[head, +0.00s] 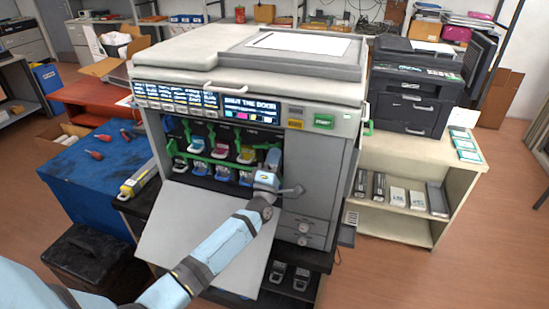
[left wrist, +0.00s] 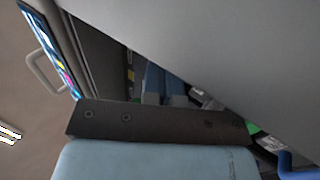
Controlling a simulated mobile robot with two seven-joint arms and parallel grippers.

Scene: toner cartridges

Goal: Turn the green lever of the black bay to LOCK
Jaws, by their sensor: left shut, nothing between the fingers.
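The printer (head: 320,170) stands with its front door (head: 200,228) folded down and its toner bays open. Green levers show above the bays, one near the middle (head: 238,141). Coloured cartridge ends sit below them, including a magenta one (head: 220,152) and a yellow one (head: 246,155). My left gripper (head: 273,156) is shut and empty at the right end of the bay row. It and my wrist cover that end, so the black bay and its lever cannot be made out. In the left wrist view, a green part (left wrist: 268,142) shows at the lower right beyond the dark finger (left wrist: 160,124). My right gripper is out of view.
The printer's screen (head: 250,107) reads "SHUT THE DOOR". A grey panel (left wrist: 220,45) fills the upper right of the left wrist view, close by. A shelf unit (head: 400,227) with cartridges and a black printer (head: 412,90) stands at right; a blue table (head: 80,180) at left.

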